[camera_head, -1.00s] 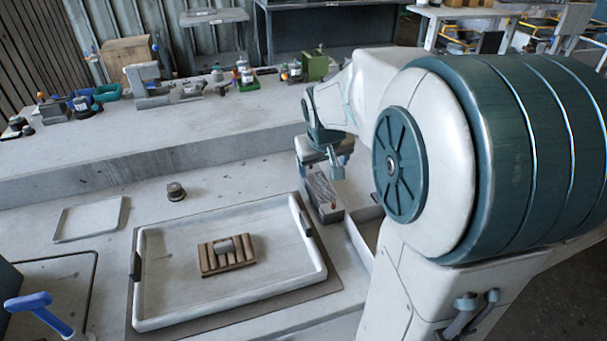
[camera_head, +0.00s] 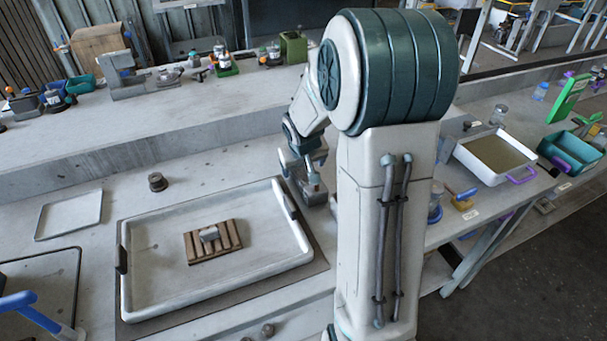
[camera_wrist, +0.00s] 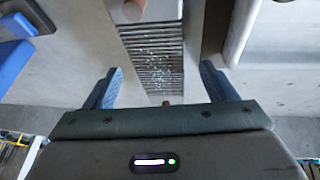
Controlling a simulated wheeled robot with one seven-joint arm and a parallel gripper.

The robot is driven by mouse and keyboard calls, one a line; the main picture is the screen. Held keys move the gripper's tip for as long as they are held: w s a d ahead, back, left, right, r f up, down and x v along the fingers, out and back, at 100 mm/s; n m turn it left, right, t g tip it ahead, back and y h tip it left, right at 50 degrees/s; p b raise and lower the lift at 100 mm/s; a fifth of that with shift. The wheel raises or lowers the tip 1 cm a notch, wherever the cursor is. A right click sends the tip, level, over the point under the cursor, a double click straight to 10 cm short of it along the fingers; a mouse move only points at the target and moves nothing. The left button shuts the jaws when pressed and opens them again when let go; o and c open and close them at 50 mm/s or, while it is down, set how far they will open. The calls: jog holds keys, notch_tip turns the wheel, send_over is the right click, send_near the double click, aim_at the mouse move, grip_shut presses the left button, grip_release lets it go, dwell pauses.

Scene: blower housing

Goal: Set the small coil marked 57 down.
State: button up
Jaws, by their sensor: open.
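My gripper (camera_wrist: 160,70) shows in the wrist view with its two blue fingers wide apart and nothing between them. In the head view my gripper (camera_head: 313,188) is low beside the right edge of the large white tray, partly hidden by my arm. No marking 57 is readable, so I cannot tell which thing is the coil. A small dark round piece (camera_head: 157,182) stands on the bench behind the tray. A small grey piece (camera_head: 209,233) lies on a slatted brown block in the tray. A tiny brown piece (camera_wrist: 166,103) shows beyond my gripper's palm edge.
The large white tray (camera_head: 137,293) holds the slatted brown block (camera_head: 227,243). A flat pale tray (camera_head: 68,215) lies to its left. A ribbed dark strip with white specks (camera_wrist: 152,60) lies beneath my gripper. A tan-filled container (camera_head: 496,156) stands at right.

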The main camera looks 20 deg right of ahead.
aim_at(304, 171)
jog(key=shift+x, duration=1)
jog(key=c, duration=1.3)
jog(key=shift+r, duration=0.5)
grip_shut()
notch_tip(304, 171, up, 9)
